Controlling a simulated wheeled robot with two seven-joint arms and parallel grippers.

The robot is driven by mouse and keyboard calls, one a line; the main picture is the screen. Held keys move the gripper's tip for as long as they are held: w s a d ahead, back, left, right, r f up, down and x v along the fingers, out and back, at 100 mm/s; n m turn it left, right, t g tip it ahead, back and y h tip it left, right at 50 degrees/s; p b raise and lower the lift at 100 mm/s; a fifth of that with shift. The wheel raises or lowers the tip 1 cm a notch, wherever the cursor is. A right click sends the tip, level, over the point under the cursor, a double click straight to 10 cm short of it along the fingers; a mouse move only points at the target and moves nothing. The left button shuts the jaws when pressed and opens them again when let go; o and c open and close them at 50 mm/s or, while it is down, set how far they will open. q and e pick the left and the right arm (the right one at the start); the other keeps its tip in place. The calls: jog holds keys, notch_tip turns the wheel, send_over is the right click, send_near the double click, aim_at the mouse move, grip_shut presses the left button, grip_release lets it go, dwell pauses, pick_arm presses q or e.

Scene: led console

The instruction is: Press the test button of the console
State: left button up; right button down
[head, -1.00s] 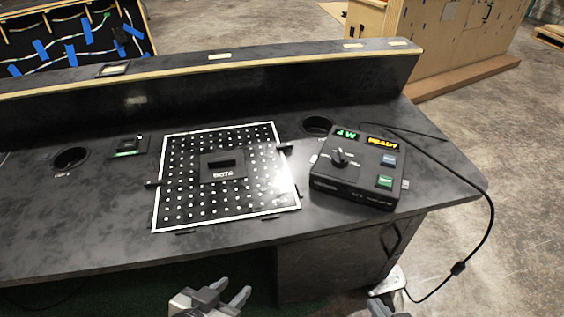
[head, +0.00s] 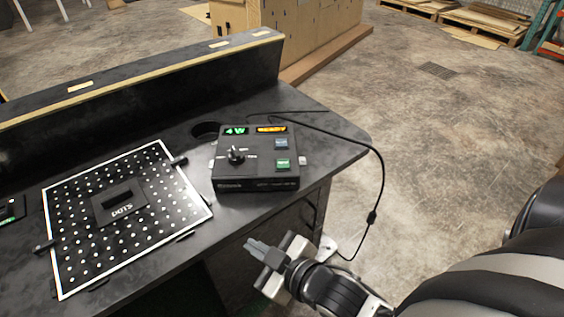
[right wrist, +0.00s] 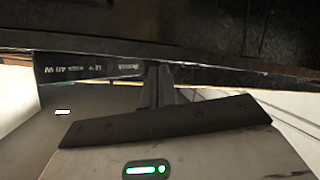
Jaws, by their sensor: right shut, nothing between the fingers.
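The black console (head: 255,160) sits on the dark bench top, right of the dotted board. It has a black knob, a green display (head: 236,131) and an amber display (head: 271,129). On its right side are a blue button (head: 281,144) and a green button (head: 283,164); their labels are too small to read. My right gripper (head: 251,245) is shut and empty, in front of the bench edge and below the console. In the right wrist view its fingers (right wrist: 160,85) are together, and the console's front face (right wrist: 90,66) shows upside down. My left gripper is out of view.
The dotted board (head: 75,250) with a dark block on it covers the bench to the left. A raised ledge (head: 150,75) runs along the back. A black cable (head: 381,190) hangs over the bench's right edge. Open floor lies to the right.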

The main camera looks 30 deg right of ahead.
jog(key=w+a+r+n+g+y, duration=0.1)
jog(key=w+a+r+n+y, duration=0.2)
jog(key=r+n+y, duration=0.95)
jog(key=w+a+r+n+g+y, duration=0.1)
jog(key=w+a+r+n+g, duration=0.35)
jog(key=n, duration=1.75)
jog(key=w+d+n+h, duration=0.2)
jog(key=d+n+h, duration=0.6)
jog(key=d+n, duration=0.3)
jog(key=w+d+n+h, duration=0.3)
jog(key=d+n+h, duration=0.4)
jog(key=d+n, duration=0.4)
jog(key=shift+d+r+n+g+h, duration=0.2)
jog(key=shift+n+g+h, duration=0.2)
jog(key=shift+n, duration=0.45)
jog(key=shift+a, duration=0.1)
